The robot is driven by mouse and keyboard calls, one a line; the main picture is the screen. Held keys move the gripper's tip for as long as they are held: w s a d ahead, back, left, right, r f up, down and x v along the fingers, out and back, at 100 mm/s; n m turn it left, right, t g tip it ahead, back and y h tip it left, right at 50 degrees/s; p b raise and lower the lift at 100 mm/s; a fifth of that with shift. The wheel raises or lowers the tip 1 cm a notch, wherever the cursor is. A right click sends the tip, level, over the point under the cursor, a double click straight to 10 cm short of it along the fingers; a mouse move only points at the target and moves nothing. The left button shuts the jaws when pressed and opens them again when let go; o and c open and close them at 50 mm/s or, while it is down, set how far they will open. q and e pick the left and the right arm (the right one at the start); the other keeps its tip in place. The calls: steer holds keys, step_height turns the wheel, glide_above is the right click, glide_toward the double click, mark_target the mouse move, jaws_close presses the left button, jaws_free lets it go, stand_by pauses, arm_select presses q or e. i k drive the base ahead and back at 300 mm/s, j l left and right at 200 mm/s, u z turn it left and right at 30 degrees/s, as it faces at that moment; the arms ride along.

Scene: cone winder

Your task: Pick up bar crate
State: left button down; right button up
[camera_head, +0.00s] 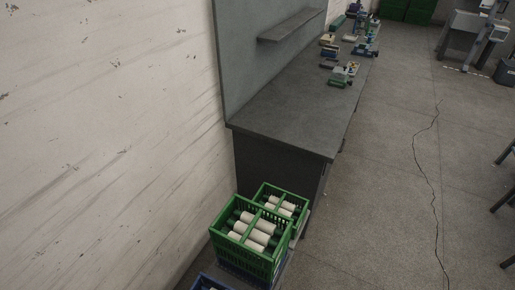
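A green slatted crate (235,261) stands at the bottom centre of the head view. It has a bar across its open top and holds several pale cylinders (261,225) with dark ends. A second green crate (304,208), also with a crossbar and pale cylinders inside, stands just behind it to the right. Which one is the bar crate I cannot tell for sure. Both seem to rest on a low, dark support that is mostly hidden. Neither of my grippers shows in this view.
A dark workbench (285,116) with a back panel and shelf (291,25) stands behind the crates, with small coloured items at its far end. A blue crate edge (207,284) shows at the bottom. A scuffed wall (110,130) is on the left. Open floor (390,180) lies right.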

mark_target(261, 242)
steer(key=i+z, duration=0.35)
steer(key=i, duration=0.6)
